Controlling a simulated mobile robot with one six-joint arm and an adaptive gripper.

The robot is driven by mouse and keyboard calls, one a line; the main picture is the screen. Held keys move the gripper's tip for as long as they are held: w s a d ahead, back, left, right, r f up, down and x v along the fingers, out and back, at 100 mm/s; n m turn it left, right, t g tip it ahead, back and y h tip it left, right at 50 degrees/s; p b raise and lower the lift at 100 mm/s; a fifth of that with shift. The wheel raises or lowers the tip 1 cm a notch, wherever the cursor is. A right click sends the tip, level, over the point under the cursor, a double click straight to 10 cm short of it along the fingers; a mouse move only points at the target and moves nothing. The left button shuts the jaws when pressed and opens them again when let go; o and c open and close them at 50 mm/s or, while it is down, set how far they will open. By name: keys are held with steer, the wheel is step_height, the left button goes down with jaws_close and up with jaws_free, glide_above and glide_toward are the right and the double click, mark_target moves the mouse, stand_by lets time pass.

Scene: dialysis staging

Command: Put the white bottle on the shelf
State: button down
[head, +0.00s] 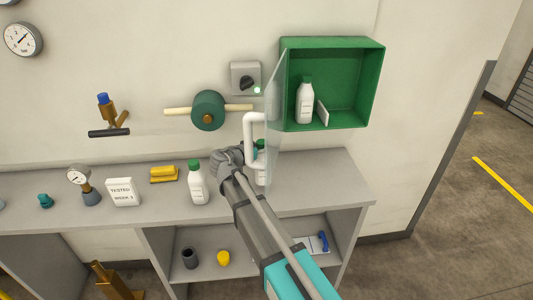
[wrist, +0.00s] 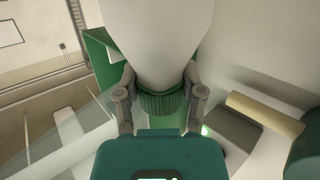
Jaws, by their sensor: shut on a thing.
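A white bottle (wrist: 158,40) with a green cap is in my gripper (wrist: 160,103), whose fingers are shut around the cap end in the wrist view. In the head view my gripper (head: 232,162) is over the counter, and this bottle (head: 261,174) shows upright just to its right, partly covered by the white handle and clear door. A second white bottle (head: 198,187) stands on the counter left of my gripper. A third (head: 305,104) stands inside the green wall cabinet (head: 376,80). A lower shelf (head: 208,273) runs under the counter.
The cabinet's clear door (head: 275,95) stands open, with a white handle (head: 250,130) close to my gripper. A card (head: 322,113) leans inside the cabinet, whose right side is clear. A sign (head: 122,192) and yellow blocks (head: 163,174) are on the counter.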

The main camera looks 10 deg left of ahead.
steer(key=shift+w, duration=0.1)
steer(key=shift+w+d, duration=0.15)
steer(key=shift+w, duration=0.05)
steer(key=shift+w+d+f+b, duration=0.25)
steer(key=shift+w+f+b, duration=0.15)
steer(key=shift+f+b, duration=1.4)
steer(key=shift+c, duration=1)
jaws_free()
steer(key=shift+s+r, duration=0.1)
steer(key=p+v, duration=0.2)
steer(key=v, duration=1)
